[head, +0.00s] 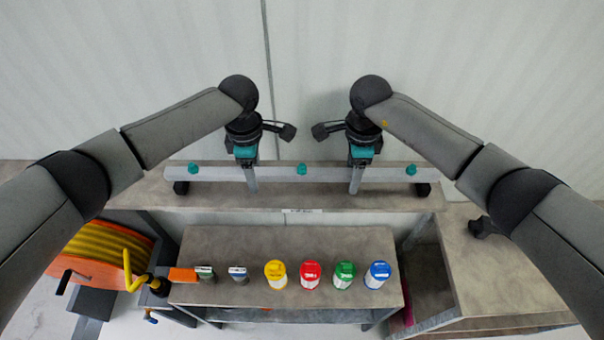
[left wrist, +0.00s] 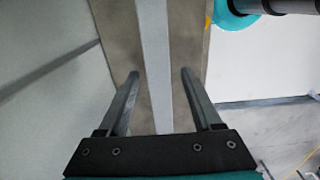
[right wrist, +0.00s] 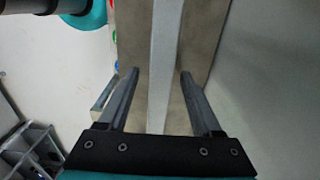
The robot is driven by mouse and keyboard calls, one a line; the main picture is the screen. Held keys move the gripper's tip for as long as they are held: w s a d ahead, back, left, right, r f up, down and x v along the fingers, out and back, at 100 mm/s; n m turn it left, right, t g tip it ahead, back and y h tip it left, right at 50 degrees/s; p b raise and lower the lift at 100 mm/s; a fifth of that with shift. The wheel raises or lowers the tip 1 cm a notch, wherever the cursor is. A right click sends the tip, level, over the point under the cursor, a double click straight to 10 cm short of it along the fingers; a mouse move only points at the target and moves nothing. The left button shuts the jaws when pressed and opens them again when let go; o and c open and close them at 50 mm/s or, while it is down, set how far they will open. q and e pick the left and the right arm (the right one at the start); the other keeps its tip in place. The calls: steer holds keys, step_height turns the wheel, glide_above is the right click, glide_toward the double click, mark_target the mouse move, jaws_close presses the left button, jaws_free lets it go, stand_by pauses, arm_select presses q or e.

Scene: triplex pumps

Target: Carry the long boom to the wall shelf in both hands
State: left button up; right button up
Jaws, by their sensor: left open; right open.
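The long boom (head: 300,175) is a pale grey bar with teal knobs along it and black end pieces. It lies level, left to right, on the wall shelf (head: 230,202) against the back wall. My left gripper (head: 251,189) is at the left part of the boom, and my right gripper (head: 355,189) is at the right part. In the left wrist view the bar (left wrist: 155,50) runs between open, empty fingers. In the right wrist view the bar (right wrist: 166,50) also runs between open fingers, with gaps on both sides.
A lower bench (head: 290,243) in front holds yellow, red, green and blue-lidded jars and small items. An orange reel with yellow hose (head: 105,252) stands at left. A counter (head: 480,270) at right carries a dark object (head: 482,227). The wall (head: 330,50) stands close behind.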

arm_select(q)
steer(key=c, duration=1)
arm_select(e)
steer(key=c, duration=1)
arm_select(q)
jaws_close()
arm_select(e)
jaws_close()
arm_select(q)
steer(key=shift+r, duration=0.1)
